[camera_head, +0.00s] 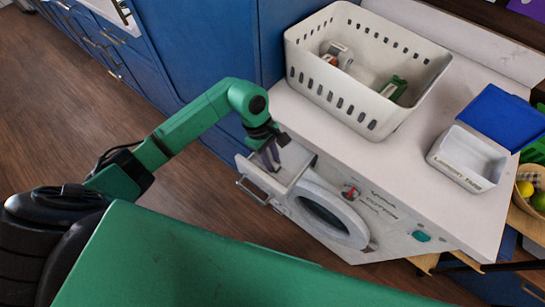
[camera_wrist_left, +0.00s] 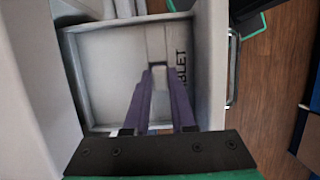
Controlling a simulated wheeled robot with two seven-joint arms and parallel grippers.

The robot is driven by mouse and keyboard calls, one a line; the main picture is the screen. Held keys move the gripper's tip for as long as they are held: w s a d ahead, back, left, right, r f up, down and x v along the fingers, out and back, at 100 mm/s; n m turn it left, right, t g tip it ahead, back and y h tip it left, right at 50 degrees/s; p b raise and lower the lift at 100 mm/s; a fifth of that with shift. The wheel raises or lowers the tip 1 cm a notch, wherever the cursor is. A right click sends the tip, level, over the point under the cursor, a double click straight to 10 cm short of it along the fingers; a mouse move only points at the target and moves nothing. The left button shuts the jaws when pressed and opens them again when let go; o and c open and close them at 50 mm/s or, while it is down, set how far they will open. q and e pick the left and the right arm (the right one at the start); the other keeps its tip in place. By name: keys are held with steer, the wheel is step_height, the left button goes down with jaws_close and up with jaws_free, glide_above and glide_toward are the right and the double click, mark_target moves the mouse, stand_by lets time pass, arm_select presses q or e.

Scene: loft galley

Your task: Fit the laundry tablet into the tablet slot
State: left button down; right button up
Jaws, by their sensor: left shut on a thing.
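The washing machine's drawer (camera_head: 294,158) is pulled out at the machine's upper left front. My left gripper (camera_head: 270,158) points down into it. In the left wrist view, the purple fingers of the left gripper (camera_wrist_left: 158,80) are close together inside the drawer (camera_wrist_left: 95,60). They are shut on a small pale piece, which I take to be the laundry tablet (camera_wrist_left: 159,76); the fingers hide most of it. Lettering ending in "BLET" marks the drawer floor beside the right finger, by the tablet slot (camera_wrist_left: 160,42). I cannot tell whether the tablet touches the slot floor.
A white perforated basket (camera_head: 420,83) with several items stands on the machine top (camera_head: 405,165). An open white tub (camera_head: 463,170) with a blue lid (camera_head: 500,115) is at the right. The round door (camera_head: 330,215) is below the drawer. Blue cabinets (camera_head: 215,50) stand behind left.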

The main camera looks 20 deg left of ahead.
arm_select(q)
steer(key=shift+f+b, duration=0.15)
steer(key=shift+b, duration=0.15)
steer(key=c, duration=0.7)
jaws_free()
steer(key=shift+c, duration=0.2)
arm_select(e)
steer(key=shift+s+d+f, duration=0.2)
steer(key=shift+s+d, duration=0.05)
steer(key=shift+d, duration=0.15)
arm_select(q)
steer(key=shift+r+p, duration=0.25)
steer(key=shift+p, duration=0.05)
steer(key=shift+w+a+r, duration=0.1)
steer(key=shift+w+r, duration=0.05)
steer(key=shift+r, duration=0.05)
steer(key=b+v, duration=0.3)
steer(key=v, duration=0.8)
steer(key=shift+r, duration=0.25)
arm_select(e)
step_height(320, 180, down, 3)
steer(key=shift+a+r, duration=0.1)
steer(key=shift+a, duration=0.05)
